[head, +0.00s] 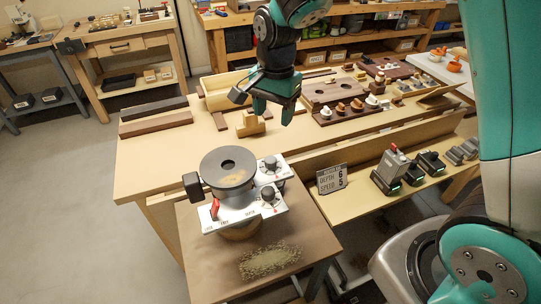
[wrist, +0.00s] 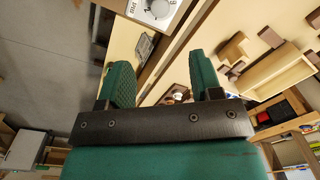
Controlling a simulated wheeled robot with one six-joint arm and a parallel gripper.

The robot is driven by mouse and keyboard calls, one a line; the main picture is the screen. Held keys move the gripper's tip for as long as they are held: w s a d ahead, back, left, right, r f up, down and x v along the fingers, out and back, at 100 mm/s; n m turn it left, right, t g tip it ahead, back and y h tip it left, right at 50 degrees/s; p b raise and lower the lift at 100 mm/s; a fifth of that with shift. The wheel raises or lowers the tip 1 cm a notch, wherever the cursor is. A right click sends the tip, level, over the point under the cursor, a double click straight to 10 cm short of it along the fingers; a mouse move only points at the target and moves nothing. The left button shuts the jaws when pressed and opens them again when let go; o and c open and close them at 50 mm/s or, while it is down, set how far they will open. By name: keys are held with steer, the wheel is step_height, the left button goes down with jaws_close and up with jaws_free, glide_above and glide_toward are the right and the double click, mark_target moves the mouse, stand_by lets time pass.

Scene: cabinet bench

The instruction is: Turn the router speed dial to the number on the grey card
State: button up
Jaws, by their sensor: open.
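The router (head: 228,170) has a round dark top and white panels, and stands on a brown board at the bench's near end. Two dark knobs show on its panels, a rear knob (head: 270,163) and a front knob (head: 267,194). Their labels are too small to tell which is the speed dial. In the wrist view a numbered dial (wrist: 158,8) is cut by the top edge. The grey card (head: 331,179) stands right of the router and reads depth 6, speed 5. My gripper (head: 274,108) is open and empty, above the bench behind the router, touching neither knob.
A red lever (head: 215,208) sits on the front panel, and a black handle (head: 193,186) juts out at left. Sawdust (head: 270,260) lies on the board. Black-and-grey tools (head: 392,170) stand on the lower shelf at right. A wooden block (head: 250,124) lies near my gripper.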

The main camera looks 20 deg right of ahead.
mark_target(271, 159)
steer(key=f+p, duration=0.1)
steer(key=f, duration=0.6)
steer(key=f+p, duration=0.1)
steer(key=f, duration=0.6)
steer(key=shift+w+a+f, duration=0.2)
steer(key=shift+f, duration=0.15)
steer(key=c, duration=0.9)
